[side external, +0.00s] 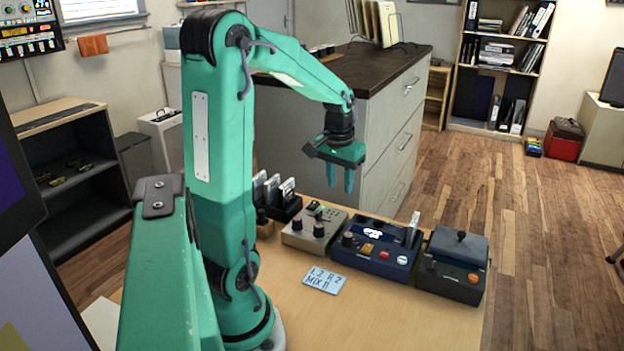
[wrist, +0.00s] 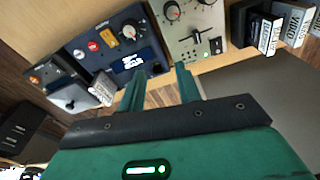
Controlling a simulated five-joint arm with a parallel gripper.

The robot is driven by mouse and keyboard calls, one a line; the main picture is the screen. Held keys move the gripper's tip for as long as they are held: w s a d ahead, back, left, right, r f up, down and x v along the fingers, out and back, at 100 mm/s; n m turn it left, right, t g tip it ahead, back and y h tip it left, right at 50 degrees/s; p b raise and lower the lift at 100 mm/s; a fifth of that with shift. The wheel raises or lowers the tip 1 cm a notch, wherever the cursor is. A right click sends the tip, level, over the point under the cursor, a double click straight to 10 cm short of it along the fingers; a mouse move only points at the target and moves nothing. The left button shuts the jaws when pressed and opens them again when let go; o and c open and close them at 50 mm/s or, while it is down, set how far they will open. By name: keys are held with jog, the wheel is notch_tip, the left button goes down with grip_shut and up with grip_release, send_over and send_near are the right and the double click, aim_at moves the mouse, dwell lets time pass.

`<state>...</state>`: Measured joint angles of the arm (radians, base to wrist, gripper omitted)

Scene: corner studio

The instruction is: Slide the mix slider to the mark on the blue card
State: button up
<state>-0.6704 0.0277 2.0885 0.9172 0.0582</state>
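The blue card (side external: 324,280) lies flat on the table in the side external view, with handwriting that seems to read "MIX 11" on its lower line; the upper line is hard to read. Behind it stands a grey box (side external: 313,230) with dark knobs and a small slider area on top. In the wrist view the grey box (wrist: 191,52) shows a dark slider cap (wrist: 196,35) and slot; which label it carries is too small to read. My gripper (side external: 349,190) hangs in the air behind and above the boxes, fingers pointing down. Its fingers (wrist: 158,70) are apart, with nothing between them.
A dark blue box (side external: 380,247) with a small screen and coloured buttons stands right of the grey box. A dark lidded box (side external: 455,266) stands at the far right. A black rack (side external: 283,208) of upright cartridges is on the left. The table front (side external: 400,315) is clear.

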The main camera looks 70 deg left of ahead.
jog(key=n+g, duration=0.1)
jog(key=n, duration=0.1)
send_over(319, 212)
jog(key=shift+h, duration=0.4)
notch_tip(319, 212, down, 5)
jog(key=shift+f, duration=0.1)
jog(key=shift+f, duration=3.75)
grip_shut()
